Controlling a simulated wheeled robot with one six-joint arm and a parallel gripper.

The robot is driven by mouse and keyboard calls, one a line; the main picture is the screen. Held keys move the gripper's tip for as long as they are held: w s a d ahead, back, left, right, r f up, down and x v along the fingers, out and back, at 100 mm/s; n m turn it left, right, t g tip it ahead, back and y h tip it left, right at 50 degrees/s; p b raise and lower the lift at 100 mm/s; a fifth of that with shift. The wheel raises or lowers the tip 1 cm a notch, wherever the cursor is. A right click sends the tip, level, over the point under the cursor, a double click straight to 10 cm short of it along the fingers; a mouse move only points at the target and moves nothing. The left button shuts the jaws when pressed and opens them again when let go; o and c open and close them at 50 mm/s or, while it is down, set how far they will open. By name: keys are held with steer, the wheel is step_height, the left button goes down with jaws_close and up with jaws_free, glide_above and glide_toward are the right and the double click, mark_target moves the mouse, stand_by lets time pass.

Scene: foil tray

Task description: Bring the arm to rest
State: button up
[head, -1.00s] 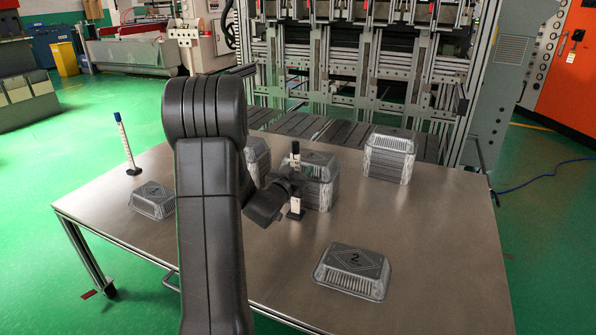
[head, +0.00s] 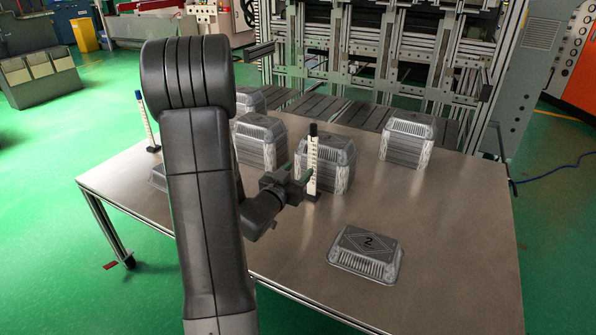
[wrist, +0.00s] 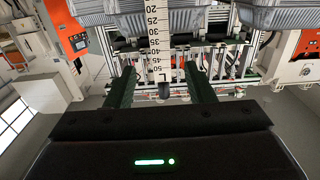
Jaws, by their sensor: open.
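My arm rises across the left middle of the head view, and its end bends right to my gripper (head: 303,179). The gripper is open, close to a white scale post (head: 312,165) with a black top and black foot, standing upright on the table. In the wrist view the two dark fingers (wrist: 160,88) are spread apart. The post's scale (wrist: 157,40) shows between them in the picture, with its dark end near the fingertips. I cannot tell whether the fingers touch it. Nothing is seen held.
Stacks of foil trays stand behind the post (head: 340,170), left of it (head: 260,145) and at the back right (head: 407,140). A single tray marked 2 (head: 366,254) lies in front. A blue-topped post (head: 147,120) stands left. The table (head: 450,230) is clear at right.

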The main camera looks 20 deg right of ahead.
mark_target(312, 147)
steer(key=b+x, duration=0.1)
steer(key=x, duration=1.1)
steer(key=shift+w+d+f+b, duration=0.1)
steer(key=shift+b, duration=0.25)
steer(key=shift+r+p, duration=0.7)
steer(key=shift+r, duration=1.05)
steer(key=shift+f, duration=0.15)
